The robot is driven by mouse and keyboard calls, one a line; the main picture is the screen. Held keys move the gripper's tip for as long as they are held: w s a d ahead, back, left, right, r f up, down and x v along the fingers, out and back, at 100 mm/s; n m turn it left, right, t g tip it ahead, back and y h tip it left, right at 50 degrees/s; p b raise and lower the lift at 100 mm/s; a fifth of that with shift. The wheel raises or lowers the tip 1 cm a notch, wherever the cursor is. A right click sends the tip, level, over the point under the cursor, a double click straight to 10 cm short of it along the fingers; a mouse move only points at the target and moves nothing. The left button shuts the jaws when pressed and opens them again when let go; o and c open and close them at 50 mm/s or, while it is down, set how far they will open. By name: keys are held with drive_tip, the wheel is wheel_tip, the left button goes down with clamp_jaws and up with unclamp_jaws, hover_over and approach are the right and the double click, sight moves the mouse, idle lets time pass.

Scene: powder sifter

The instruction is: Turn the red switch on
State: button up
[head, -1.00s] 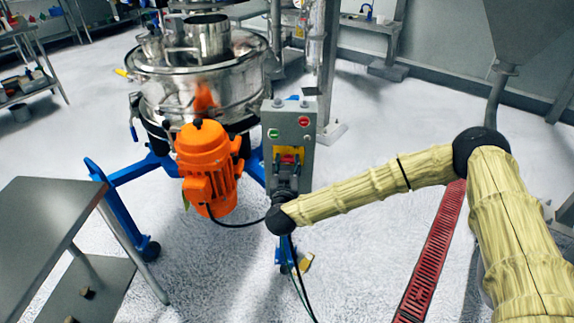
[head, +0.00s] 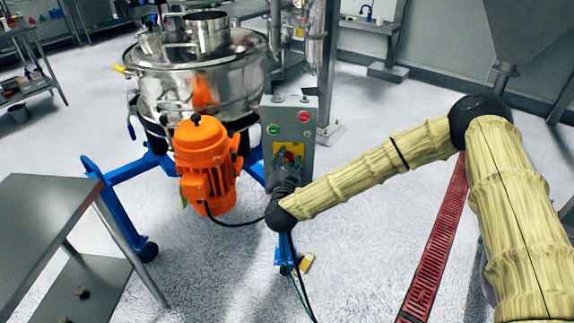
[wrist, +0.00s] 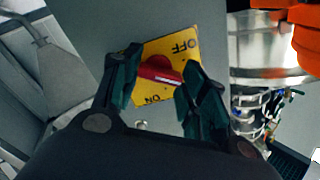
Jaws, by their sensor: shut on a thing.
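The red switch (wrist: 158,74) is a rotary knob on a yellow plate (wrist: 160,52) marked OFF and ON in the wrist view. Its pale pointer line lies between the two labels, and I cannot tell which position it is set to. My gripper (wrist: 160,82) has one dark green finger on each side of the knob and is shut on it. In the head view the switch (head: 290,152) sits on the front of the grey control box (head: 301,121), partly hidden by my gripper (head: 287,166).
A green button (head: 273,130) and a red button (head: 304,116) are above the switch. An orange motor (head: 206,160) and the steel sifter (head: 200,75) stand close on the left. A steel table (head: 45,215) is at the left front.

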drive_tip(key=m+b, duration=0.2)
drive_tip(key=m, duration=0.1)
drive_tip(key=m+b, duration=0.1)
drive_tip(key=m, duration=0.2)
drive_tip(key=shift+d+f+m+b, duration=0.1)
drive_tip(key=shift+f+m+b, duration=0.1)
drive_tip(key=shift+m+b, duration=0.15)
drive_tip(key=shift+r+m+b, duration=0.1)
drive_tip(key=shift+m+b, duration=1.2)
drive_tip(key=shift+m, duration=0.85)
drive_tip(key=o, duration=1)
drive_tip(key=shift+r, duration=0.1)
drive_tip(key=shift+o, duration=0.2)
drive_tip(key=s, duration=1.2)
drive_tip(key=shift+a, duration=0.35)
